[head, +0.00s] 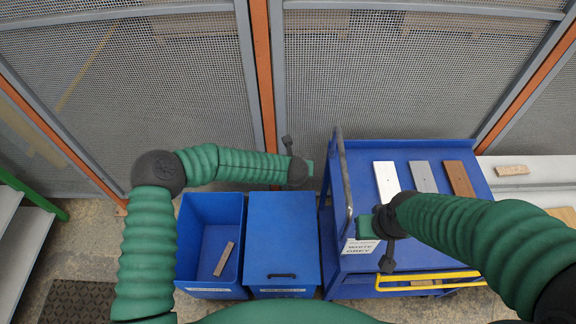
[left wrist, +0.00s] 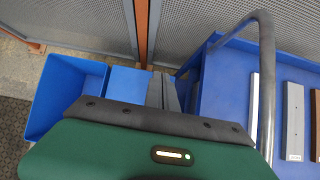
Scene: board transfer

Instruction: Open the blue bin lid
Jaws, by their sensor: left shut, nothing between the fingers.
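The lidded blue bin (head: 283,225) stands right of an open blue bin. Its flat lid is closed, with a dark handle (head: 281,275) near the front edge. In the left wrist view, part of the blue lid (left wrist: 125,82) shows above my gripper body; the handle is not visible there. My left gripper (head: 288,146) is beyond the lid's back edge in the head view, apart from the handle. In the left wrist view its grey fingers (left wrist: 163,92) are together and empty. My right gripper (head: 387,262) is over the trolley's front; its fingers are too small to judge.
The open blue bin (head: 195,225) holds a board (head: 223,259). A blue trolley (head: 350,175) stands close on the right, with white (head: 387,180), grey (head: 423,176) and brown (head: 460,178) boards and a raised grey rail (head: 342,175). Mesh fencing (head: 140,100) closes off the back.

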